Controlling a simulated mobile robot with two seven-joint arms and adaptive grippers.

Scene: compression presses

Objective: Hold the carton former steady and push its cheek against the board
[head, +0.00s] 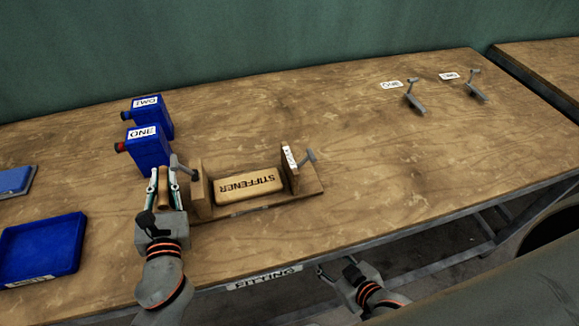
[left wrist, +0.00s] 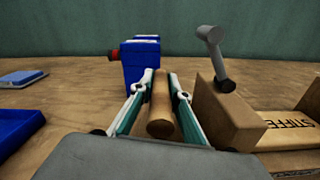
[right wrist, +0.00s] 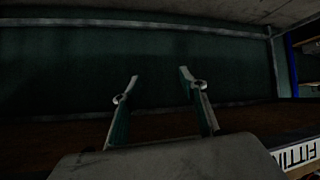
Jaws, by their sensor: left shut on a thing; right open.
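The carton former (head: 266,205) is a wooden frame on the bench with upright end blocks. A block lettered STIFFENER (head: 249,183) lies between them. The right end block (head: 290,170) has a white label and a grey handle; the left end block (head: 199,188) also has a grey handle, seen in the left wrist view (left wrist: 214,52). My left gripper (head: 165,182) is shut on a round wooden grip (left wrist: 160,110) just left of the left end block. My right gripper (head: 334,272) is open and empty, low beyond the bench's front edge; its fingers show in the right wrist view (right wrist: 158,82).
Two blue boxes labelled ONE (head: 150,150) and TWO (head: 154,115) stand behind my left gripper. A blue tray (head: 42,245) lies at left. Two grey handled tools (head: 413,97) (head: 475,88) lie at the far right by labels. The bench right of the former is clear.

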